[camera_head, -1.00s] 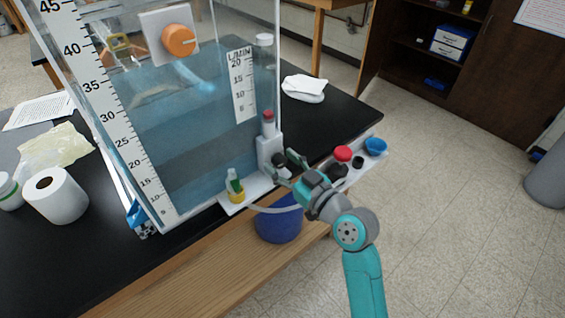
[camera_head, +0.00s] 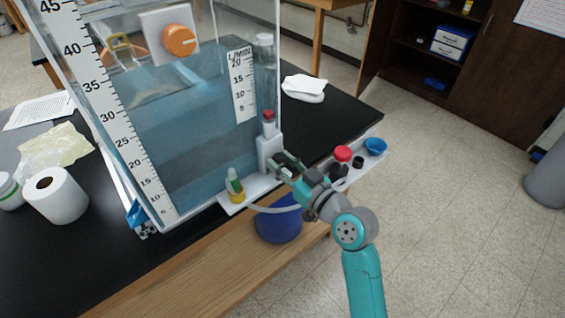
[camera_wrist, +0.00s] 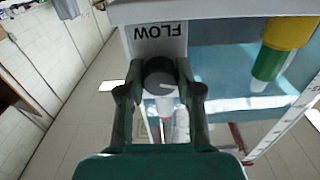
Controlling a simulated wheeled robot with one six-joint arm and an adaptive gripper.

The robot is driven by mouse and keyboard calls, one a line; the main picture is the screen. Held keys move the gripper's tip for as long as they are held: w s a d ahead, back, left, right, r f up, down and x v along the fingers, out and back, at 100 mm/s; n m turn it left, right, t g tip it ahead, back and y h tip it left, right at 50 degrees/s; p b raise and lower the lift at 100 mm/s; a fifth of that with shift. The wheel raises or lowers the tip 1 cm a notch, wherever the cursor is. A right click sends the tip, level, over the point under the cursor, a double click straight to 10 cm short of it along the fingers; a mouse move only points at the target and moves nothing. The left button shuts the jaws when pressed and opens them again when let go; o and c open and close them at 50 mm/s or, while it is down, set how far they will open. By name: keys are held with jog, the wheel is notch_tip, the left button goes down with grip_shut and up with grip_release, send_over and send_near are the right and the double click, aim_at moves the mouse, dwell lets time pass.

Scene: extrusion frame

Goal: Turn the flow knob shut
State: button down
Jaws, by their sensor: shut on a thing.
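The flow knob (camera_wrist: 159,77) is a dark grey round knob below an upside-down "FLOW" label (camera_wrist: 160,31) in the wrist view. My gripper (camera_wrist: 160,88) is shut on it, with one finger on each side. In the head view my gripper (camera_head: 284,164) is at the white flow block (camera_head: 268,150) at the tank's lower right corner, and its fingers mostly hide the knob there. Any mark of the knob's angle cannot be made out.
A white ledge (camera_head: 232,206) runs along the tank front. A blue bucket (camera_head: 280,226) is below.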

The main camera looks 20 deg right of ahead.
jog(key=m, duration=0.8)
jog(key=shift+m, duration=0.3)
jog(key=m, duration=0.4)
jog(key=shift+m, duration=0.3)
jog(key=m, duration=0.3)
jog(key=shift+m, duration=0.3)
jog(key=m, duration=0.4)
jog(key=shift+m, duration=0.3)
jog(key=m, duration=0.3)
jog(key=shift+m, duration=0.3)
jog(key=m, duration=0.4)
jog(key=shift+m, duration=1.8)
